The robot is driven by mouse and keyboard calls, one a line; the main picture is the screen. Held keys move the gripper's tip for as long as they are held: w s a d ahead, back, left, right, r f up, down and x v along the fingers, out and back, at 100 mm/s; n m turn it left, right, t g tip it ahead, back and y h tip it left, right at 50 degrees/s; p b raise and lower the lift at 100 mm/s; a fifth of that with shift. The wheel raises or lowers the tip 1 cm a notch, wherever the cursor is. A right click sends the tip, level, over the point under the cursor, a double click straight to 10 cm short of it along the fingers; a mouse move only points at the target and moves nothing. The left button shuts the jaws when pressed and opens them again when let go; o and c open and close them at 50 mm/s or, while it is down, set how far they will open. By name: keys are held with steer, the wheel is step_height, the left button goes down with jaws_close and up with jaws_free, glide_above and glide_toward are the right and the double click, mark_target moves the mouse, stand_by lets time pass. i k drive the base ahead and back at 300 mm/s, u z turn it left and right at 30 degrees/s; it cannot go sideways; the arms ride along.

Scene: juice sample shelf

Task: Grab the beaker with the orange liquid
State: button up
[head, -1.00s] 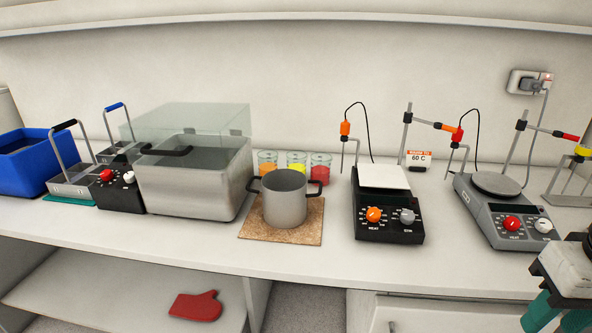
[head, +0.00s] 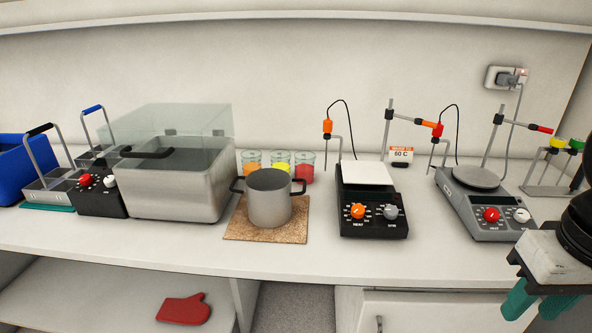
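The beaker with the orange liquid (head: 251,158) is a small clear glass on the bench in the head view. It stands behind a grey metal pot (head: 270,203), which hides its lower part. It is the leftmost of three beakers in a row. My gripper (head: 537,308) is at the lower right edge of the head view, with its teal fingers apart and nothing seen between them. It is far to the right of the beaker and in front of the bench.
Beakers of yellow (head: 280,169) and red liquid (head: 305,172) stand right of the orange one. The pot stands on a cork mat (head: 237,228). A lidded steel bath (head: 175,193) is left; a black hotplate (head: 372,220) and a grey stirrer (head: 481,205) are right. The bench front is clear.

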mark_target(250, 159)
steer(key=u, duration=0.4)
steer(key=k, duration=0.5)
steer(key=u, duration=1.15)
steer(key=i, duration=1.15)
steer(key=z, duration=0.65)
steer(key=i, duration=0.6)
steer(key=z, duration=0.5)
